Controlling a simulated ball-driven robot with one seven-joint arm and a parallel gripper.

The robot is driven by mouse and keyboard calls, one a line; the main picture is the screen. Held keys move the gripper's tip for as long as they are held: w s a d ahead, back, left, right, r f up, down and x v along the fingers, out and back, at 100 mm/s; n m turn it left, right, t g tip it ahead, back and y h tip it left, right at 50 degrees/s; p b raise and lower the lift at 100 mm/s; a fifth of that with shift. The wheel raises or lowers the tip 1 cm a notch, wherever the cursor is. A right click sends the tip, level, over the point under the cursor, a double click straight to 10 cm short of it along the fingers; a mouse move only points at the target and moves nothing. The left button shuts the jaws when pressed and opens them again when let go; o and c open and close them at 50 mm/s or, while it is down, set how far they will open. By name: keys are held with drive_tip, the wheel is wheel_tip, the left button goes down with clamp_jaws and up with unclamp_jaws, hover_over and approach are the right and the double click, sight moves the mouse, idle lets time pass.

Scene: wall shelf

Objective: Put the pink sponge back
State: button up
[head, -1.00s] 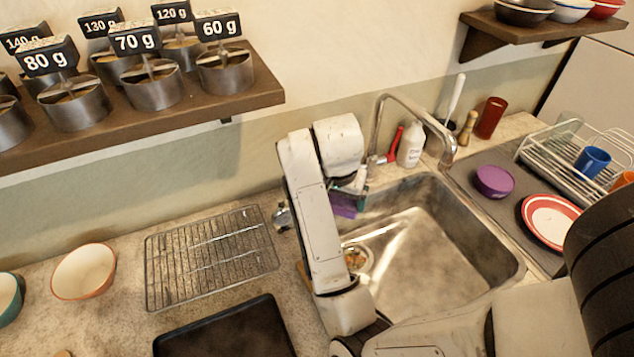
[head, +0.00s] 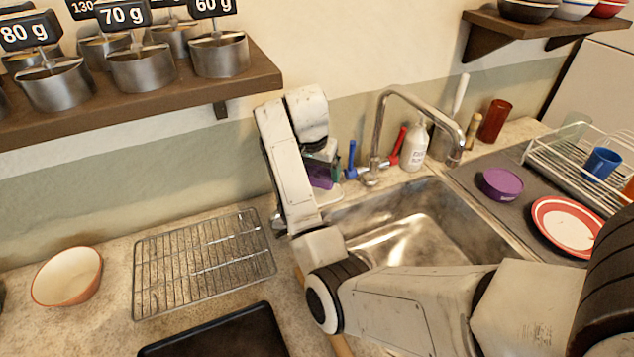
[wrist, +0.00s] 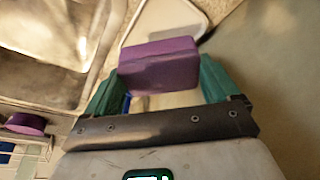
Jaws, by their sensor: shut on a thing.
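The sponge (wrist: 158,66) looks purple rather than pink. My gripper (wrist: 160,92) is shut on it, with a green fingertip on each side in the wrist view. In the head view the sponge (head: 320,174) shows partly behind my arm, at the back left corner of the sink. A white shallow dish (wrist: 140,28) with a raised rim lies beyond and below the sponge in the wrist view. I cannot tell whether the sponge touches it. In the head view my gripper (head: 326,158) is mostly hidden by my wrist.
The sink (head: 425,235) lies right of my gripper. The tap (head: 378,130), its blue handle (head: 351,160) and a white bottle (head: 414,147) stand close behind. A wire rack (head: 203,262) lies left.

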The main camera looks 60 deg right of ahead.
sight(317, 175)
wheel_tip(317, 175, down, 4)
drive_tip(key=shift+r, duration=0.1)
drive_tip(key=shift+w+d+f+p, duration=0.1)
drive_tip(key=shift+w+f+p, duration=0.05)
drive_tip(key=shift+f+p, duration=0.25)
drive_tip(key=o, duration=0.7)
drive_tip(key=shift+f, duration=0.1)
drive_tip(key=shift+b+v, duration=0.35)
drive_tip(key=shift+v, duration=3.55)
